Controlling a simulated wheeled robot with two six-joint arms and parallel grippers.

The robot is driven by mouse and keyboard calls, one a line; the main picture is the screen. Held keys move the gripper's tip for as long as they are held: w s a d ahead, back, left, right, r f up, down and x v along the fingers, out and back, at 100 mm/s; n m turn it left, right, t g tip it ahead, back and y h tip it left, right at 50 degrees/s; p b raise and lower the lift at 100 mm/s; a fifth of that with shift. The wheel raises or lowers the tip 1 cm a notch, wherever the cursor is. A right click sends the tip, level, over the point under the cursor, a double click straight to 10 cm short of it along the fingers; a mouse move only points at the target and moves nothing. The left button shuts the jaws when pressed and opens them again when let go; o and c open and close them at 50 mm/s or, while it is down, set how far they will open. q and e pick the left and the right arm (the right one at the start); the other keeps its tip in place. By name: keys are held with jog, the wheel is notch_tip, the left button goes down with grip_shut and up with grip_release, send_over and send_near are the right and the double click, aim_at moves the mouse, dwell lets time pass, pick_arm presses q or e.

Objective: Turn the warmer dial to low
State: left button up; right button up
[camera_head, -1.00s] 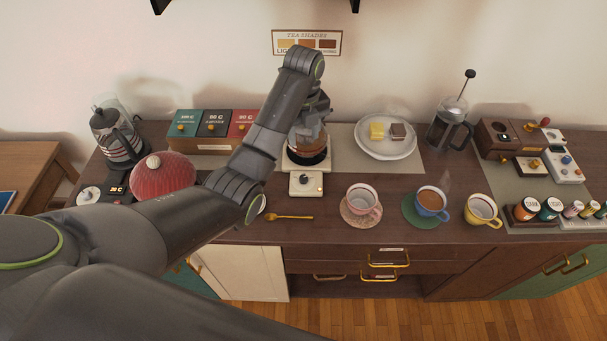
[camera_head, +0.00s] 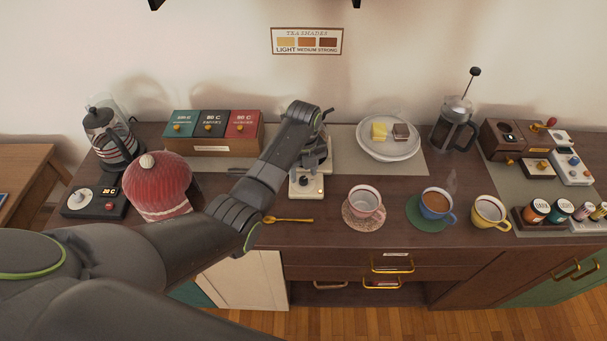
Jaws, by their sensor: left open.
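The warmer (camera_head: 299,189) is a small cream-white unit on the counter, in the middle of the head view. Its dark dial (camera_head: 305,181) is on the front panel, with a small lit orange lamp to its right. My left gripper (camera_head: 310,167) points down just behind and above the dial; it is open. Its fingers are small and partly hidden, and I cannot tell whether they touch the dial. My left forearm and gripper cover most of the warmer's top and whatever stands there. My right gripper is not in view.
A golden spoon (camera_head: 288,220) lies in front of the warmer. A pink cup (camera_head: 365,203) stands to its right, with other cups beyond. A red cosy (camera_head: 158,186) and a box with colored panels (camera_head: 208,129) are to the left. A plate (camera_head: 389,150) is behind right.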

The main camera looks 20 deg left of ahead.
aim_at(303, 181)
pick_arm(q)
jog(key=shift+f, duration=1.2)
jog(key=shift+c, duration=0.4)
jog(key=c, duration=0.9)
